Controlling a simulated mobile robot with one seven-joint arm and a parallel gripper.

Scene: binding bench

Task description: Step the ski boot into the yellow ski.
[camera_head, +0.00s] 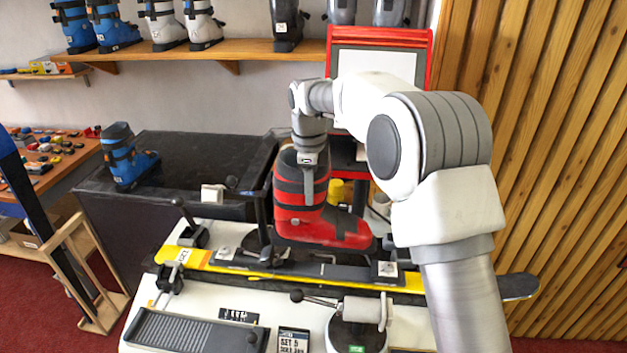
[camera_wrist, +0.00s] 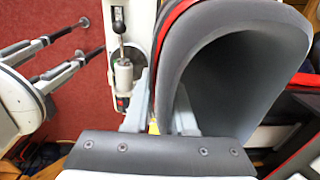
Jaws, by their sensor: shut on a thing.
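The red ski boot (camera_head: 318,220) with black bands stands roughly upright above the yellow ski (camera_head: 199,259), toe to the right. The ski lies along the bench with grey binding parts on it, including a piece at the right (camera_head: 387,270) and one at the left (camera_head: 225,254). The boot's sole appears just above the binding; I cannot tell whether they touch. My gripper (camera_head: 309,165) is shut on the boot's upper cuff. In the wrist view the boot's grey-lined opening (camera_wrist: 222,75) fills the right side, with my gripper (camera_wrist: 160,112) at its wall.
A blue boot (camera_head: 127,160) stands on the dark counter (camera_head: 205,152) behind left. A red-framed panel (camera_head: 380,60) stands behind my arm. A lever with a white roller (camera_head: 362,310) and a "SET 5" card (camera_head: 293,341) are at the bench front. More boots line the shelf (camera_head: 255,48).

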